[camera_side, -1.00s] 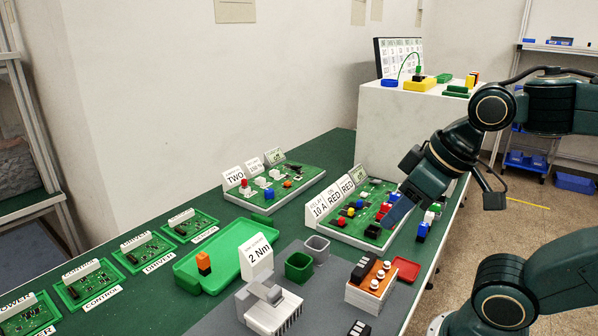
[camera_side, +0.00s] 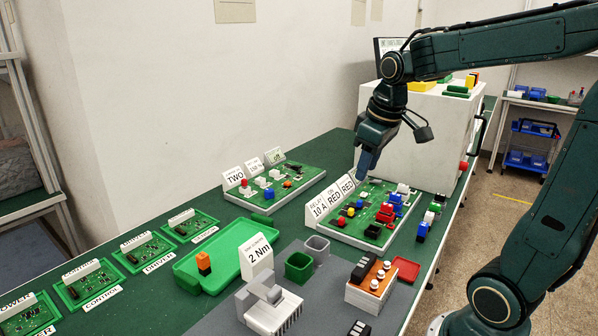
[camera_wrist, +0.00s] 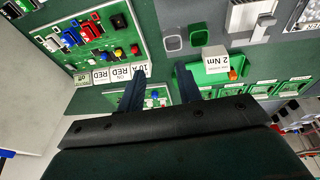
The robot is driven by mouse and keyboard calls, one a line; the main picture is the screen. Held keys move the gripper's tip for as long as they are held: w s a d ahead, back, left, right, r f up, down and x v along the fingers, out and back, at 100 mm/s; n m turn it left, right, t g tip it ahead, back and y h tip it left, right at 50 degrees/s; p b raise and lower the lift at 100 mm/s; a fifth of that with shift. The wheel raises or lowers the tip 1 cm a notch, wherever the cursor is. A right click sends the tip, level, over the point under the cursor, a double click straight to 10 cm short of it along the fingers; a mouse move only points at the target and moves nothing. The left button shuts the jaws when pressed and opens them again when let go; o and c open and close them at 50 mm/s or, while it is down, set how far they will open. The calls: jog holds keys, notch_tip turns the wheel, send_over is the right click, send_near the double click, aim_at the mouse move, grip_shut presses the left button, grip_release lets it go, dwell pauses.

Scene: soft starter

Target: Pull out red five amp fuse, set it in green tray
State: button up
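My gripper (camera_side: 362,170) is above the back edge of the relay board (camera_side: 341,236), by its label cards. In the wrist view its two fingers (camera_wrist: 160,92) are apart with nothing held between them. Red parts (camera_side: 385,213) stand on that board among blue, white, yellow and black ones. They also show in the wrist view (camera_wrist: 96,28). I cannot tell which is the five amp fuse. A large green tray (camera_side: 205,262) lies left of the board with an orange and black block in it. It partly shows in the wrist view (camera_wrist: 200,76).
Label cards (camera_side: 331,200) stand along the relay board. A second board (camera_side: 310,180) lies behind left. A small green bin (camera_side: 298,266), a grey fixture (camera_side: 268,304) and a red tray (camera_side: 405,268) are in front. A white block (camera_side: 420,130) rises at the back right.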

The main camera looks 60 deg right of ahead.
jog(key=w+d+f+g, duration=0.1)
jog(key=w+d+f, duration=0.1)
jog(key=d, duration=0.4)
jog(key=w+d+f+g, duration=0.1)
jog(key=d+f, duration=0.1)
jog(key=d, duration=0.3)
jog(key=y, duration=0.1)
send_over(387, 205)
notch_tip(387, 205, down, 7)
jog(key=shift+d+f+g, duration=0.15)
jog(key=shift+g, duration=0.25)
jog(key=shift+f, duration=0.15)
jog(key=shift+f, duration=4.8)
grip_shut()
